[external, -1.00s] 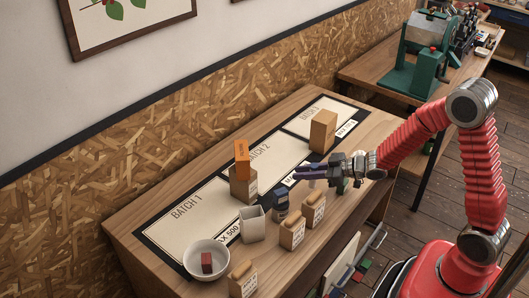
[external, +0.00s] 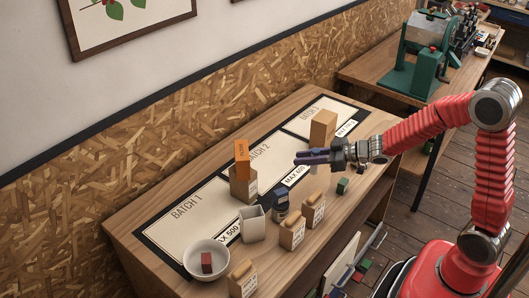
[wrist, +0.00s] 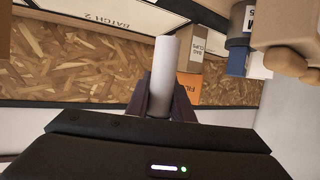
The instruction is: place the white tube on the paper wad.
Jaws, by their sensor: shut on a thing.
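My gripper (external: 312,157) is shut on the white tube and holds it above the workbench near the BATCH 2 area. In the wrist view the white tube (wrist: 165,62) stands out between the dark fingers (wrist: 160,98). In the external view only a small pale part of the tube (external: 315,171) shows below the fingers. I cannot make out the paper wad in either view.
A square pale container (external: 252,226), a dark jar (external: 281,203), several paper bags (external: 314,210) and a white bowl (external: 188,260) crowd the front. A green cube (external: 342,186) and tan box (external: 322,130) stand farther right.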

